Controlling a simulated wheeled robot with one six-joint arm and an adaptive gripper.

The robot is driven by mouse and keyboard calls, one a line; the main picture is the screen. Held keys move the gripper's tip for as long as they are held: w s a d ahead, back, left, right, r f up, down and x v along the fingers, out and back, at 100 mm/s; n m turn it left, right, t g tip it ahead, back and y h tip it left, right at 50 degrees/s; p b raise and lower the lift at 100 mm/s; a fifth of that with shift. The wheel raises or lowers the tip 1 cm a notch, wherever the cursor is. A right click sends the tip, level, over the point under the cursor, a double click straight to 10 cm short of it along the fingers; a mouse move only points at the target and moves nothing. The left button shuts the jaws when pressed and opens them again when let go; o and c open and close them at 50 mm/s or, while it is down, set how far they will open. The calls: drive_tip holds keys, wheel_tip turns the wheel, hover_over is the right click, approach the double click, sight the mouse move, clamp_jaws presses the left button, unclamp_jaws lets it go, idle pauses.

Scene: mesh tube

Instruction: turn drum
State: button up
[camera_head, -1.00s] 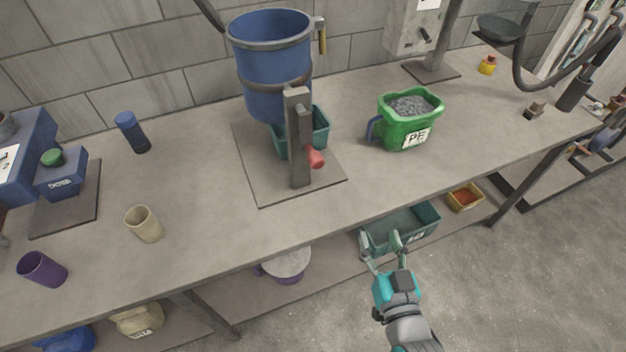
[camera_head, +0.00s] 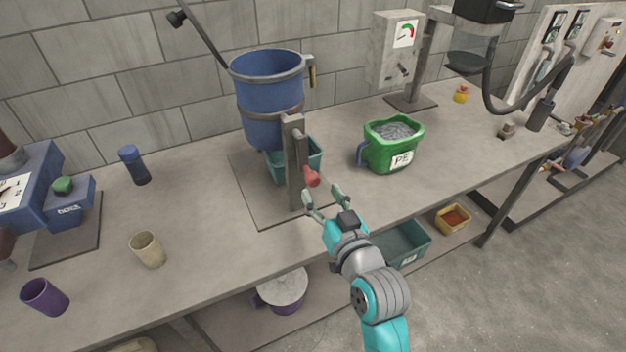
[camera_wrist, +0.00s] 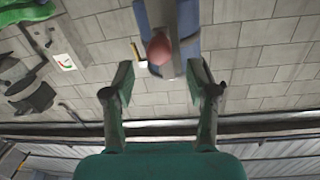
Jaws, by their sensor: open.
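The blue drum (camera_head: 268,92) hangs on a grey post (camera_head: 294,165) that stands on a flat base plate on the bench. A red knob (camera_head: 311,177) sticks out of the post's side below the drum. My gripper (camera_head: 325,199) is open and empty, just in front of and slightly below the red knob, apart from it. In the wrist view the red knob (camera_wrist: 159,50) lies ahead, between and beyond the open fingers (camera_wrist: 160,85), with part of the blue drum (camera_wrist: 190,20) behind the post.
A teal bin (camera_head: 309,160) sits under the drum. A green tub marked PE (camera_head: 393,150) with grey granules stands close on the right.

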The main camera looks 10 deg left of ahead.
sight(315, 183)
drive_tip(key=x, duration=0.5)
drive_tip(key=shift+w+a, duration=0.15)
drive_tip(key=shift+w, duration=0.15)
clamp_jaws()
